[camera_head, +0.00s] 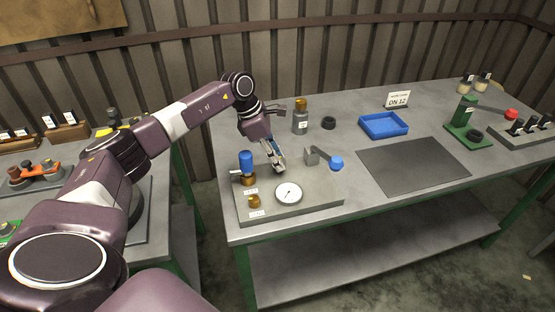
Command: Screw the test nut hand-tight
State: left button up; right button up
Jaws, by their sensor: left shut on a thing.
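My left gripper (278,164) points down over the back of the grey test plate (315,200), between a blue-topped brass fitting (247,166) and a grey block with a blue-knobbed lever (322,158). It is shut on a small part, which I take to be the test nut. The fingers mostly hide this part, and its thread and seating cannot be made out. A round white dial gauge (288,193) sits on the plate in front of the gripper. A small brass piece (254,201) stands at the plate's front left. My right gripper is not in view.
Behind the plate stand a grey bottle with a brown cap (300,118) and a black ring (328,123). A blue tray (383,125), a dark mat (412,163) and a green press (466,122) lie to the right. The table's front edge runs close before the plate.

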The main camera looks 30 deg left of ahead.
pick_arm(q)
jog(key=shift+w+r, duration=0.1)
jog(key=shift+r, duration=0.05)
jog(key=o, duration=1)
jog(key=shift+c, duration=0.2)
jog(key=shift+o, duration=1)
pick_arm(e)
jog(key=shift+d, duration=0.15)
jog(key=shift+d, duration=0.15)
pick_arm(q)
jog(key=v, duration=1.2)
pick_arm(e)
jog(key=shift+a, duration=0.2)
pick_arm(q)
jog(key=shift+s, duration=0.2)
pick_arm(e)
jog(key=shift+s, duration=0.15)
